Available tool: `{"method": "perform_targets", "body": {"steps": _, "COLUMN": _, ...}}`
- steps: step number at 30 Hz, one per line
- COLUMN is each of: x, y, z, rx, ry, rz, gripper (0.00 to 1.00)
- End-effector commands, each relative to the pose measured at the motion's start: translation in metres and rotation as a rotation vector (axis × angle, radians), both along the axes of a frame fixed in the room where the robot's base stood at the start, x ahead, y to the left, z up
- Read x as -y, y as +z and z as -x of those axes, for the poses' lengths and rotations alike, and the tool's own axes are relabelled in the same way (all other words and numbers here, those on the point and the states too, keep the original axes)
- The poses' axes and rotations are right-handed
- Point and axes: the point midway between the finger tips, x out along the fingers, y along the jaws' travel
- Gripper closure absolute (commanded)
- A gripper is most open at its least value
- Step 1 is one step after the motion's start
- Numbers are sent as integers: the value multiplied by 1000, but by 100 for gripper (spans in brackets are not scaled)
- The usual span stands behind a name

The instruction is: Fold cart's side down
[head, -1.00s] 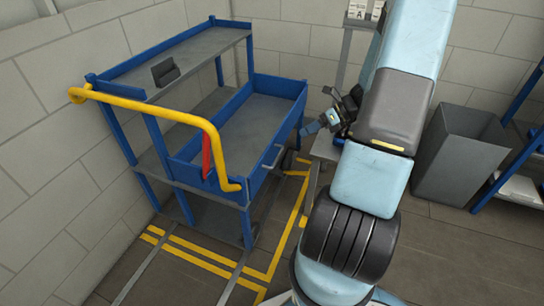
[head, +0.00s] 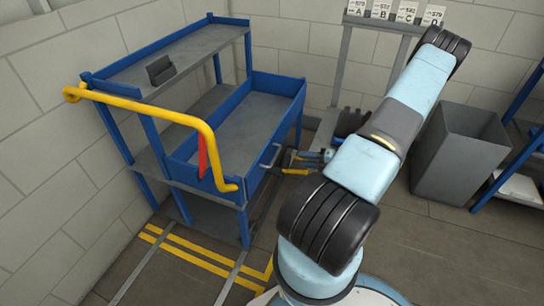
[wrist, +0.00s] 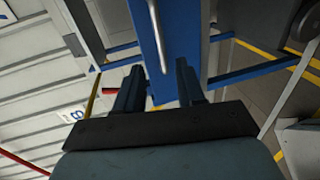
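The blue cart (head: 222,182) with grey shelves stands at the left against the wall. Its near side panel (head: 262,185) is upright and carries a grey bar handle (head: 270,155); a red lever (head: 202,158) hangs at the panel's left end. My gripper (head: 293,163) is just right of the handle, apart from it as far as I can tell. In the wrist view my gripper (wrist: 160,80) is open, its two fingers spread with nothing between them. The blue panel (wrist: 180,85) and the handle (wrist: 158,35) lie ahead of the fingertips.
A yellow push bar (head: 170,112) curves over the cart's left end. A grey bin (head: 458,155) stands at the right, beside a blue rack (head: 510,140). A stand with lettered cards (head: 395,12) is at the back wall. Yellow floor lines (head: 200,258) run by the cart.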

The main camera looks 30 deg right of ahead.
Motion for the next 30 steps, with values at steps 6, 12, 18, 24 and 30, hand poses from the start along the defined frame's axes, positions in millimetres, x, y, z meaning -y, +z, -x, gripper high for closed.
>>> {"method": "perform_targets", "body": {"steps": 6, "x": -6, "y": -4, "z": -11, "rx": -1, "ry": -10, "rz": -6, "gripper": 61}}
{"method": "perform_targets", "body": {"steps": 12, "x": -25, "y": -11, "z": -36, "rx": 0, "ry": -12, "rz": -6, "gripper": 61}}
{"method": "perform_targets", "body": {"steps": 18, "x": -46, "y": -18, "z": -62, "rx": -1, "ry": -12, "rz": -5, "gripper": 61}}
{"method": "perform_targets", "body": {"steps": 24, "x": -64, "y": -25, "z": -86, "rx": -1, "ry": -13, "rz": -5, "gripper": 61}}
{"method": "perform_targets", "body": {"steps": 30, "x": -75, "y": -28, "z": -100, "rx": 0, "ry": -14, "rz": -4, "gripper": 61}}
